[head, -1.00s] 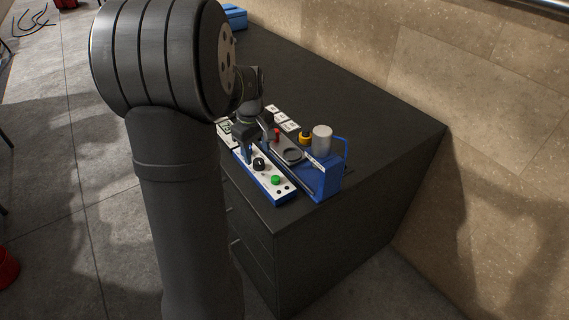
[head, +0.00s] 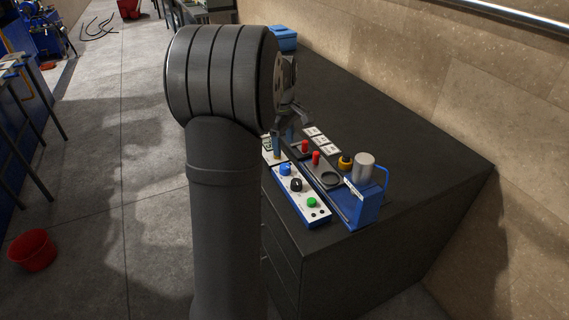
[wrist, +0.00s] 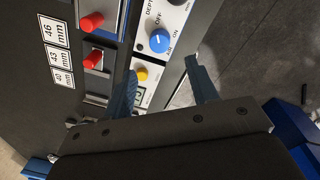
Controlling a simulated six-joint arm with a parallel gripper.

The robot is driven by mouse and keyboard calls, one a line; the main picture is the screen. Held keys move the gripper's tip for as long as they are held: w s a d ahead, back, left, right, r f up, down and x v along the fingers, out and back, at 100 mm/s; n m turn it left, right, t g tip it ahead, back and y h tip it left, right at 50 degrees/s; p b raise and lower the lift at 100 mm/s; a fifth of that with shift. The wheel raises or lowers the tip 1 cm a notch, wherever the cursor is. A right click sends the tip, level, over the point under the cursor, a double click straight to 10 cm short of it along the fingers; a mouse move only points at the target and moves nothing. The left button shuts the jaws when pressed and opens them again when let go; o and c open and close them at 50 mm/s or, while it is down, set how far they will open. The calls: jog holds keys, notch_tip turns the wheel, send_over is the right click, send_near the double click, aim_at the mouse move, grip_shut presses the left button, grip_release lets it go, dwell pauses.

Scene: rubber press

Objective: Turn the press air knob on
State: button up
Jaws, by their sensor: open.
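My gripper (wrist: 162,66) is open and empty. Its two blue fingers point toward the knob, which shows just past the gap between the tips. In the head view my arm partly hides the gripper (head: 284,143), behind the knob.
Red-handled parts (head: 316,158), a grey cylinder (head: 364,168) on the blue press and white size cards (head: 319,141) stand close beside the panel. A yellow button (wrist: 141,73) and a small display are near the left finger.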

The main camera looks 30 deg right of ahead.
aim_at(285, 166)
jog(key=f, duration=0.8)
jog(key=shift+w+d+f, duration=0.15)
jog(key=shift+d+f, duration=0.05)
jog(key=shift+f, duration=0.2)
jog(key=c, duration=1)
